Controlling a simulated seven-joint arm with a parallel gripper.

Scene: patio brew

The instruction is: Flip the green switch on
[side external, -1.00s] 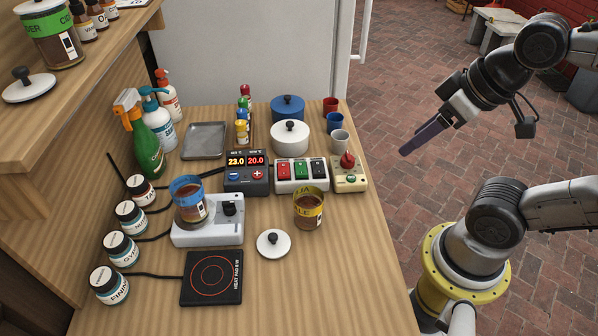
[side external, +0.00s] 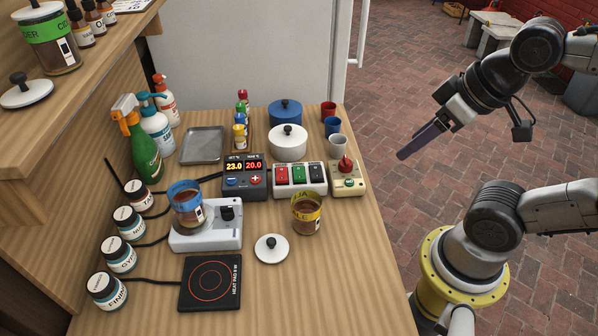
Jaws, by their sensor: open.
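The green switch (side external: 300,174) is the middle rocker on a white switch box (side external: 301,192) near the table's right side. A red rocker (side external: 282,175) is on its left and a black rocker (side external: 318,173) on its right. I cannot tell which way the green rocker is tilted. My gripper (side external: 402,156) is in the air to the right of the table, well apart from the switch box. It is open and holds nothing that I can see; its long dark fingers point down and left, and the gap between them is hidden from this side.
Right of the switch box is a cream box with a red knob (side external: 346,165); left is a temperature controller (side external: 244,177). Behind stand a white pot (side external: 288,141) and small cups (side external: 338,146). A yellow-banded jar (side external: 307,213) and a white lid (side external: 271,248) sit in front.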

